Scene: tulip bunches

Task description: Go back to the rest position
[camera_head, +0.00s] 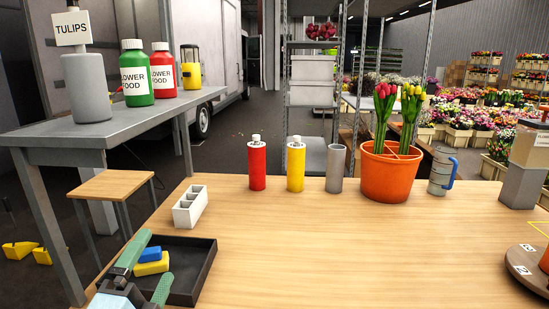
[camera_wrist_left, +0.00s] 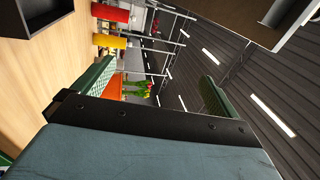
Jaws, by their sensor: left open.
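My left gripper (camera_head: 156,257) is at the lower left of the head view, over the black tray (camera_head: 203,270). Its two green-padded fingers are apart, with nothing held between them. In the left wrist view the gripper (camera_wrist_left: 156,72) also shows its fingers wide apart. A yellow block (camera_head: 152,267) and a blue block (camera_head: 150,254) show between the fingers in the head view, in the tray. I cannot tell whether the fingers touch them. An orange bucket (camera_head: 392,178) holds red tulips (camera_head: 383,105) and yellow tulips (camera_head: 410,108). My right gripper is not in view.
A white divided holder (camera_head: 190,207), red bottle (camera_head: 257,166), yellow bottle (camera_head: 296,166), grey cylinder (camera_head: 335,168) and blue-grey jug (camera_head: 440,172) stand on the wooden table (camera_head: 350,250). The table's middle is clear. A grey side table (camera_head: 120,124) stands at left, a round stand (camera_head: 525,265) at right.

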